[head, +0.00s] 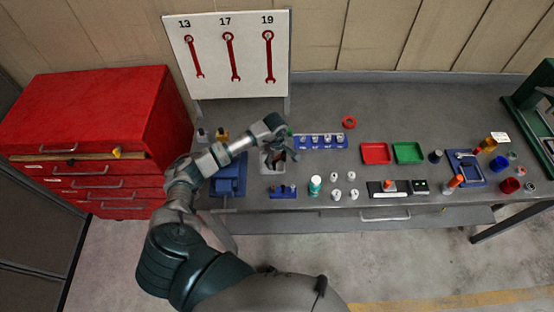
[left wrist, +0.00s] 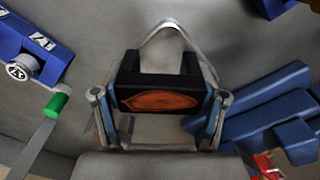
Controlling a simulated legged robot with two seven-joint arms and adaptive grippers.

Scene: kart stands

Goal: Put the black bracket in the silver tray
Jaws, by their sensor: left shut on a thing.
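My left gripper (head: 283,150) is shut on the black bracket (left wrist: 160,94), a dark U-shaped piece with an orange oval on its face. In the left wrist view the bracket sits between the two fingers (left wrist: 160,105). The silver tray (head: 264,168) lies on the bench below my left gripper in the head view, partly hidden by it. A pale rim shows behind the bracket in the left wrist view. Whether the bracket touches the tray floor I cannot tell. My right gripper is not in view.
A blue vise (head: 230,180) stands just left of the tray. A blue rack (head: 320,141) is behind it to the right, and a smaller blue rack (head: 283,191) in front. Red (head: 375,153) and green (head: 408,152) trays lie further right. Bare bench lies at the back.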

